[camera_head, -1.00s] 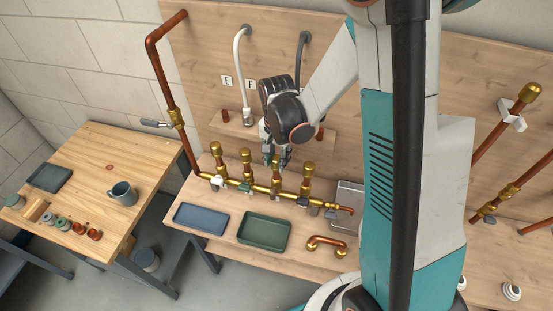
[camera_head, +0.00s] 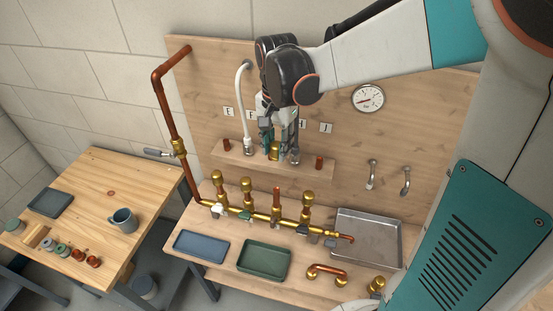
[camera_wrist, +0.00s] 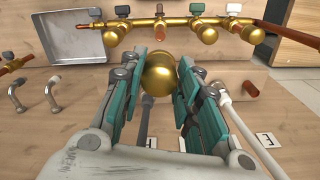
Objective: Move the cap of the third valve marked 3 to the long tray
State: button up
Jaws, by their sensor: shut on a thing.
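My gripper (camera_head: 272,145) is shut on a brass cap (camera_wrist: 160,73), a rounded golden piece between the teal fingers, also visible in the head view (camera_head: 274,153). It is held up in front of the small wall shelf, above the manifold. The brass manifold (camera_head: 262,216) has a row of valves. The third stub from the left (camera_head: 277,198) is bare copper; its neighbours still carry brass caps. The number marks are not readable. A blue tray (camera_head: 201,246), a green tray (camera_head: 264,260) and a larger metal tray (camera_head: 398,240) lie on the bench.
A copper elbow pipe (camera_head: 328,271) lies right of the green tray, with a brass-capped piece (camera_head: 376,285) nearby. A white hose (camera_head: 241,105) hangs left of my gripper. The side table (camera_head: 92,180) holds a mug (camera_head: 123,220), a dark tray (camera_head: 50,204) and small fittings.

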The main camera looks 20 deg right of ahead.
aim_at(277, 143)
notch_tip(277, 143, up, 2)
jog(key=shift+r, duration=0.25)
jog(key=shift+r+p, duration=1.6)
jog(key=shift+r, duration=0.55)
jog(key=shift+f, duration=0.15)
